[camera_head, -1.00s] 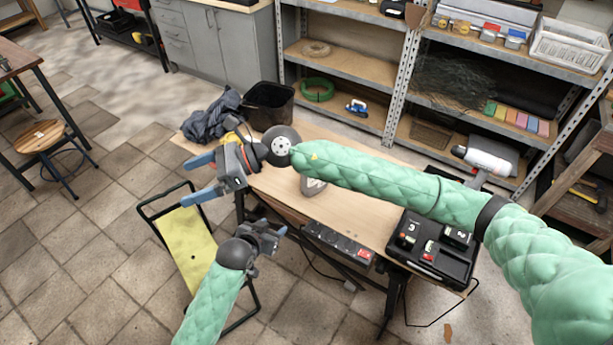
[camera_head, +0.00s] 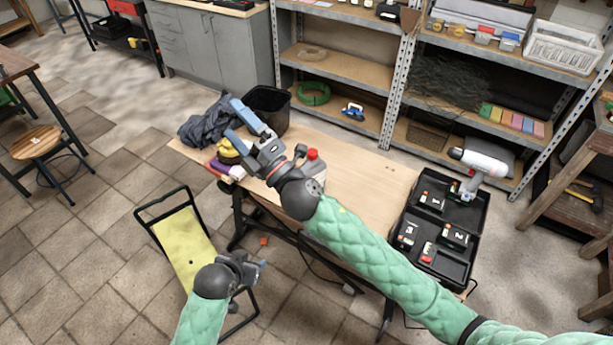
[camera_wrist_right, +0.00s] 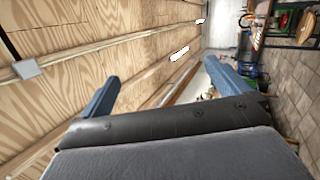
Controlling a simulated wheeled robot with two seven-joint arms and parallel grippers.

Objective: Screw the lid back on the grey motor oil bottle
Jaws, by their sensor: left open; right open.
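A bottle with a red top (camera_head: 312,154) stands on the wooden workbench (camera_head: 365,178). My right wrist hides much of it, so I cannot tell how the lid sits. My right gripper (camera_head: 236,122) is open and empty, left of the bottle above the bench's left end, fingers pointing up and left. In the right wrist view its two blue fingers (camera_wrist_right: 165,88) are apart with nothing between them. My left gripper (camera_head: 262,268) is open, low in front of the bench, beside the yellow folding stool (camera_head: 181,246), away from the bottle.
A black case (camera_head: 476,209) with a drill (camera_head: 478,168) fills the bench's right end. Dark cloth (camera_head: 207,124), a yellow item (camera_head: 227,151) and a black bin (camera_head: 268,104) are at the left. Metal shelves (camera_head: 330,65) stand behind. A small orange piece (camera_head: 263,240) shows below the bench.

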